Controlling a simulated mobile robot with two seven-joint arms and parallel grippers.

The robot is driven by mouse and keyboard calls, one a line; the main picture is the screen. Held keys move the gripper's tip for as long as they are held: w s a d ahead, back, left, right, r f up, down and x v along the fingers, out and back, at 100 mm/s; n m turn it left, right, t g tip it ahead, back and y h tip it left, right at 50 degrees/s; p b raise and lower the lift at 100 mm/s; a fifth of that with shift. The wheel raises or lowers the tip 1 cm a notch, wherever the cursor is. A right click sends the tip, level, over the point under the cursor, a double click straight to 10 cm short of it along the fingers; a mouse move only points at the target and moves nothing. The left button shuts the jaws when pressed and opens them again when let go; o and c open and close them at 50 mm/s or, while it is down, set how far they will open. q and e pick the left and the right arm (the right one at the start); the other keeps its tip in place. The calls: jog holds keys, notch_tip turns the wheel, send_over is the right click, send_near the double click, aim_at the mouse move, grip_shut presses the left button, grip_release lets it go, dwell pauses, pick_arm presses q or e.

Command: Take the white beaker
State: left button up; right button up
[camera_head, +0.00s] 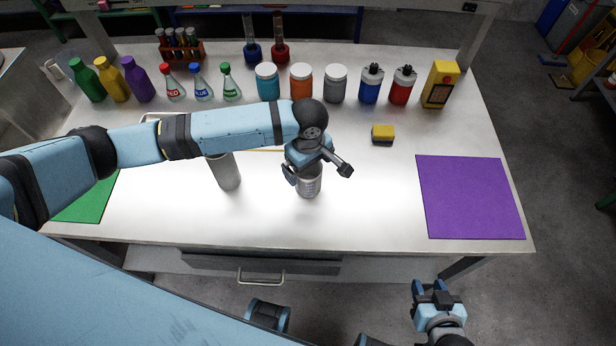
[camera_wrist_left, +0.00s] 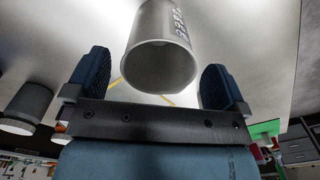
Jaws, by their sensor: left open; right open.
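A pale grey beaker with graduation marks, matching the white beaker (camera_head: 309,186), stands upright near the table's front middle. Its upper part is partly hidden by my left gripper (camera_head: 306,172) in the head view. In the left wrist view the beaker (camera_wrist_left: 160,62) shows its open, empty-looking mouth between the two fingers of my left gripper (camera_wrist_left: 152,85). There is a gap to the left finger and a narrower one to the right finger. My left gripper is open. My right gripper (camera_head: 430,290) is open and empty, off the table's front edge at the lower right.
A taller grey cylinder (camera_head: 227,173) stands left of the beaker, partly under my left arm. A yellow sponge (camera_head: 382,134), a purple mat (camera_head: 470,197) and a green mat (camera_head: 90,203) lie on the table (camera_head: 370,215). Bottles, flasks and jars line the back.

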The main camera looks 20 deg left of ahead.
pick_arm(q)
jog(key=shift+f, duration=1.25)
jog(key=c, duration=1)
jog(key=shift+o, duration=0.2)
jog(key=shift+r, duration=0.15)
